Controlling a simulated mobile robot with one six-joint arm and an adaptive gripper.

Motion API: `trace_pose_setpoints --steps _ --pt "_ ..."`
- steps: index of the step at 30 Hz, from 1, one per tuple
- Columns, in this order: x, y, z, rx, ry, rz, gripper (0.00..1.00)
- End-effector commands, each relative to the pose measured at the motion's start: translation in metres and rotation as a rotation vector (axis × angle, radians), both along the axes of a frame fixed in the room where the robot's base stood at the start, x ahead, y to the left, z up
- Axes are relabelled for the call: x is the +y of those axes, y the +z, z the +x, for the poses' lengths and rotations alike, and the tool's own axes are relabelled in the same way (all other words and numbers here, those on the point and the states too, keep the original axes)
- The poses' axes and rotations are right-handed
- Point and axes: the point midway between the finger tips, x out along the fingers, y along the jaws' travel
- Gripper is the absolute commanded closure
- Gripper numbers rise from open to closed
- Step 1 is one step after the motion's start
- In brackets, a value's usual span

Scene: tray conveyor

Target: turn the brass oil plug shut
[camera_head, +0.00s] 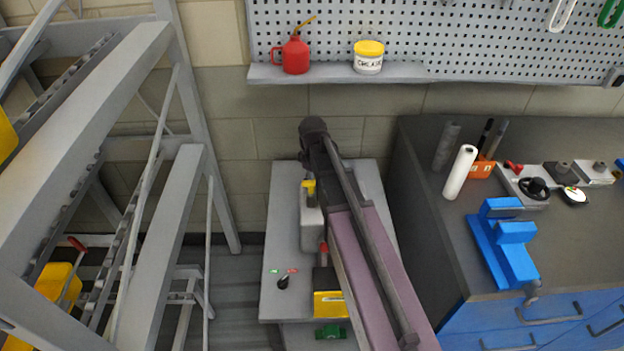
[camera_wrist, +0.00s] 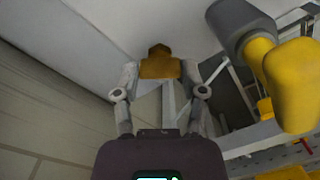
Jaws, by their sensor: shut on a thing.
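The brass oil plug (camera_wrist: 160,64) shows in the wrist view as a dark gold piece with a hexagonal top, against a pale grey surface. My gripper (camera_wrist: 160,76) has one finger on each side of it and is shut on it. The fingertips meet the plug's left and right sides. How far the plug is turned in cannot be told. In the head view my arm reaches over a grey machine cabinet (camera_head: 283,225), and it hides the gripper's fingers and the plug.
A grey cylinder with a bent yellow part (camera_wrist: 292,85) stands close on the right in the wrist view. A grey conveyor frame (camera_head: 90,130) stands left of the cabinet. A workbench with a blue vise (camera_head: 505,245) stands right. A shelf holds a red oil can (camera_head: 295,57) and grease tub (camera_head: 368,62).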

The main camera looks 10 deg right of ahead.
Motion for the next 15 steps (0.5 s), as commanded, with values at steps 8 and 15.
trace_pose_setpoints --steps 8,15 --pt "0.0000 -0.0002 0.0000 -0.001 -0.121 -0.001 0.94" --pt "0.0000 -0.0002 0.0000 -0.001 -0.310 -0.001 0.94"
